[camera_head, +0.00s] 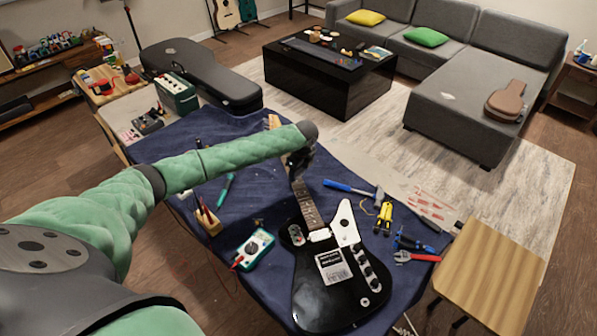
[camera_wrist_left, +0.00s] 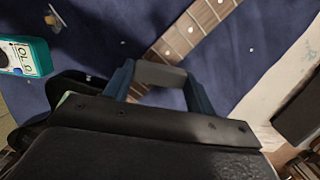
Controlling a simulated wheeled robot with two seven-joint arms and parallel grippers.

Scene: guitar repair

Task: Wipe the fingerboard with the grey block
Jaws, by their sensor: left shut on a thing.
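The black electric guitar (camera_head: 330,270) lies on the blue cloth of the table, its neck pointing away from me. Its fingerboard (camera_head: 308,205) is brown with light dots; the far part is hidden behind my left arm. In the left wrist view the fingerboard (camera_wrist_left: 195,30) runs diagonally at the top. My left gripper (camera_head: 297,165) is over the neck. In the wrist view its two blue-grey fingers are shut on the grey block (camera_wrist_left: 160,75), which overlaps the fingerboard's lower end in the picture. I cannot tell whether the block touches it. My right gripper is not in view.
A multimeter (camera_head: 254,249) lies left of the guitar. A wooden stool (camera_head: 490,270) stands beside the table. A green box (camera_head: 176,93) stands at the far left.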

